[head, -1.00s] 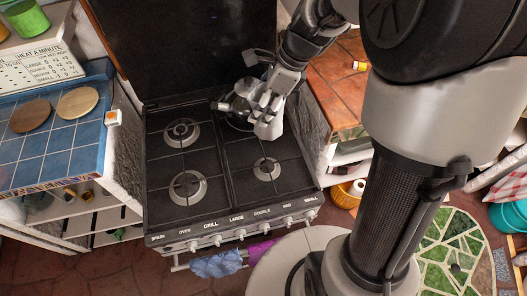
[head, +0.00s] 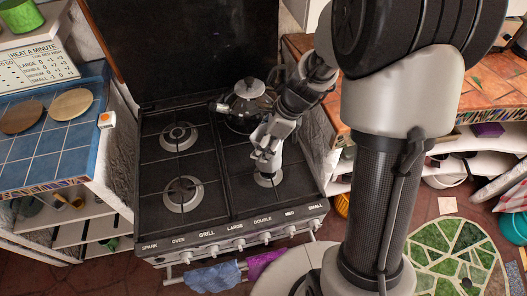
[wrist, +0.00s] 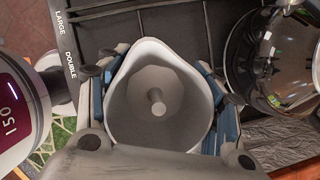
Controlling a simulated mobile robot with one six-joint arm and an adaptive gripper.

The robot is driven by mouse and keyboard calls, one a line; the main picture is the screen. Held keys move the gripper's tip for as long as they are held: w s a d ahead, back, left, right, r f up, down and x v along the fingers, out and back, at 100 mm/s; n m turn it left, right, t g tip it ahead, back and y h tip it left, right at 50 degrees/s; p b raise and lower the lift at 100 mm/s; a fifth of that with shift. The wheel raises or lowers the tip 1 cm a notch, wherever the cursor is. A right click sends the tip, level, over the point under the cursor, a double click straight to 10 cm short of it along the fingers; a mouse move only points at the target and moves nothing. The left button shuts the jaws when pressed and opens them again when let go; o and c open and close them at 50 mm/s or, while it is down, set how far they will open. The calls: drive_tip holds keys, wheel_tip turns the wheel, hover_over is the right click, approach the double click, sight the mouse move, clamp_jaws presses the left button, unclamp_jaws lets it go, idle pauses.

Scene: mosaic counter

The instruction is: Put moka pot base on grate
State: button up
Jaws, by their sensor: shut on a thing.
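My gripper (head: 262,158) is over the front right burner of the stove in the head view, pointing down. In the wrist view its blue-padded fingers (wrist: 158,105) are shut on both sides of the moka pot base (wrist: 156,70). It is a pale grey vessel with a pointed lip and a short post inside, seen from above. In the head view the gripper hides most of it, so I cannot tell whether it touches the grate. The black grate (head: 236,190) lies around the burners and shows behind the vessel in the wrist view (wrist: 195,30).
A shiny kettle (head: 248,97) stands on the rear right burner, close to the gripper's right in the wrist view (wrist: 285,55). Both left burners (head: 183,192) are clear. Knobs (head: 240,241) line the stove's front. A blue-tiled counter (head: 50,135) stands at the left.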

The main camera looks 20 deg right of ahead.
sight(271, 168)
drive_tip(key=shift+f+b, duration=0.7)
drive_tip(key=shift+f, duration=1.05)
drive_tip(key=shift+f, duration=0.15)
drive_tip(key=o, duration=1.7)
